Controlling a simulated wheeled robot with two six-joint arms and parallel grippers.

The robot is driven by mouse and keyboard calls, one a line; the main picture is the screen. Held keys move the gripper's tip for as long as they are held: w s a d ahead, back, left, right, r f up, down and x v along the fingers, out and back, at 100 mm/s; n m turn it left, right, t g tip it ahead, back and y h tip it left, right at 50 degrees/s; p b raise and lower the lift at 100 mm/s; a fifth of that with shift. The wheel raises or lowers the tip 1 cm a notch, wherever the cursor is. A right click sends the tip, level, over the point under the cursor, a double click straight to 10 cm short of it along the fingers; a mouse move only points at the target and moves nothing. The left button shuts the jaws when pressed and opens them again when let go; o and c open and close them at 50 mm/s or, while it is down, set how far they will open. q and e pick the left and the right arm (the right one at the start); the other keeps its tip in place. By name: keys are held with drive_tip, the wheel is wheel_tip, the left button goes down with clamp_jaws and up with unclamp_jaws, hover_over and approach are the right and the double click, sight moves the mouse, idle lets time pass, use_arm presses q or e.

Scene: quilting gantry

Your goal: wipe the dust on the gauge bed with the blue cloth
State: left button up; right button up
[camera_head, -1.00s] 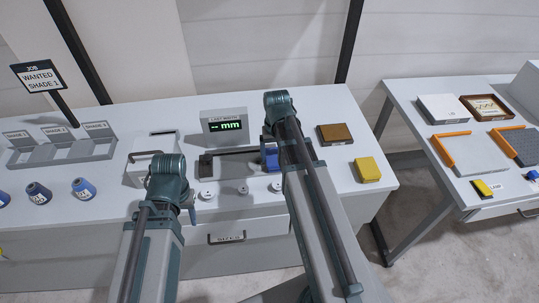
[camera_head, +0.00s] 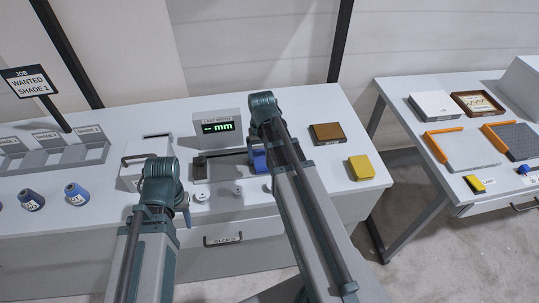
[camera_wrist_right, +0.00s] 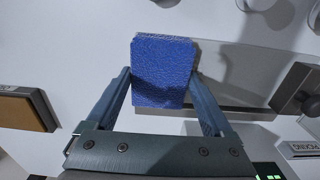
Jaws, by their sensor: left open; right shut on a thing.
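The blue cloth (camera_wrist_right: 162,72) is a folded textured pad between the fingers of my right gripper (camera_wrist_right: 165,95), which is shut on it. In the head view the cloth (camera_head: 258,158) shows beside my right wrist, at the right part of the gauge. The gauge bed (camera_wrist_right: 235,75) is a pale grey strip in the right wrist view, partly behind the cloth. A dark gauge jaw (camera_wrist_right: 297,92) stands at its right. I cannot tell whether cloth and bed touch, and I cannot make out dust. My left gripper (camera_head: 186,217) is open and empty at the table's front edge.
A width display (camera_head: 218,127) stands behind the gauge. Small round knobs (camera_head: 238,190) line its front. A yellow block (camera_head: 361,168) and a brown block (camera_head: 327,133) lie to the right. Thread spools (camera_head: 77,193) stand at left. A second table (camera_head: 410,120) is further right.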

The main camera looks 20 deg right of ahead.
sight(242, 166)
drive_tip(key=shift+w+a, duration=0.1)
drive_tip(key=shift+a, duration=0.15)
drive_tip(key=shift+w+a+f, duration=0.1)
drive_tip(key=shift+w+a, duration=0.1)
drive_tip(key=shift+a, duration=0.65)
drive_tip(key=shift+w+a, duration=0.15)
drive_tip(key=shift+a, duration=0.65)
drive_tip(key=shift+a, duration=0.1)
drive_tip(key=shift+w+a, duration=0.3)
drive_tip(key=shift+a, duration=0.5)
drive_tip(key=shift+w+a, duration=0.25)
drive_tip(key=shift+a, duration=0.55)
drive_tip(key=shift+w+d, duration=0.2)
drive_tip(key=shift+w, duration=0.2)
drive_tip(key=shift+s+d, duration=0.1)
